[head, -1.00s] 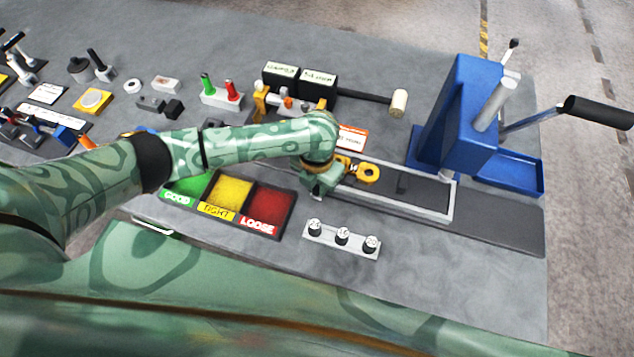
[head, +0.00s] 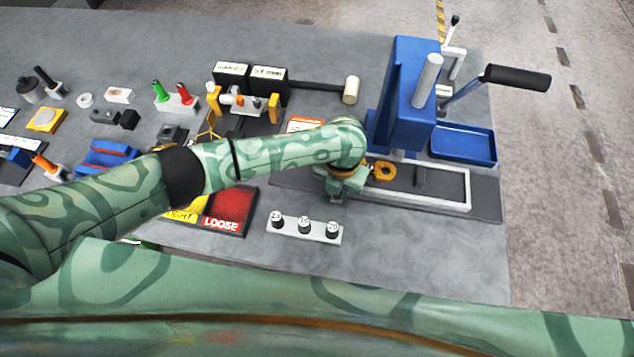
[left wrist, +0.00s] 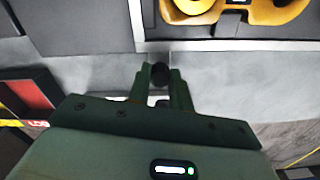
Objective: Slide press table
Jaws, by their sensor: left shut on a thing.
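The press table (head: 440,206) is a pale-framed slide with a dark bed, lying on a dark grey base strip (head: 487,200) in front of the blue press (head: 412,95). A yellow ring-ended casting (head: 384,171) lies on it, partly hidden by my arm. My left gripper (head: 342,190) is at the table's near left side. In the left wrist view, my left gripper (left wrist: 160,78) is shut on a dark round knob (left wrist: 159,72) just outside the table's pale edge (left wrist: 230,45). The casting (left wrist: 270,10) shows beyond that edge. My right gripper is out of view.
A block with several numbered pegs (head: 304,229) stands close in front of the table. The sorting tray (head: 232,212) is to the left, partly behind my arm.

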